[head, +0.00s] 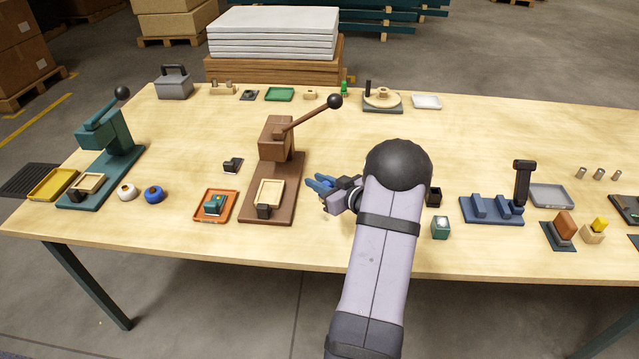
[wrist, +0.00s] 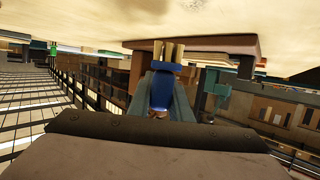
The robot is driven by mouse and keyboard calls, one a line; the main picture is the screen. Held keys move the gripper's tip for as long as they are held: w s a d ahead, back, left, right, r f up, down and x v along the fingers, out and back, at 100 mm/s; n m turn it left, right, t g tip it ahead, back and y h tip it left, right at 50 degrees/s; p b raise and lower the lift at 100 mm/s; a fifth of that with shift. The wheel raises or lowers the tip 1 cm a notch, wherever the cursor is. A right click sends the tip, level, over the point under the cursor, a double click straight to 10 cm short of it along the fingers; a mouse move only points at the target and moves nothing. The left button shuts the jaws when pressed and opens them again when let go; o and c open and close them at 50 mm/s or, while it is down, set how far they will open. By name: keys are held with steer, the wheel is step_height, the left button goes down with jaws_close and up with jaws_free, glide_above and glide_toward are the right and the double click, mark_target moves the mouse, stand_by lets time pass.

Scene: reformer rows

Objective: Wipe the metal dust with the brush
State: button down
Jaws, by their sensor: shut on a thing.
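My gripper (head: 322,188) is low over the table, just right of the brown press (head: 272,205). In the wrist view, my gripper (wrist: 162,78) is shut on the brush (wrist: 161,92), which has a blue handle and pale tan bristles pointing away from the wrist. The bristles overlap the brown press (wrist: 215,44) there; I cannot tell whether they touch it. In the head view the brush is hard to separate from the bluish fingers. I cannot make out any metal dust in either view.
A teal press (head: 110,150) stands left and an orange tray (head: 197,213) lies left of the brown press. A green cup (head: 440,228) and a blue stand (head: 480,211) are right of my arm. The table (head: 500,130) is clear toward the back right.

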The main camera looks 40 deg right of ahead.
step_height(320, 180, up, 4)
steer(key=p, duration=0.3)
steer(key=shift+r, duration=0.15)
stand_by(0.4)
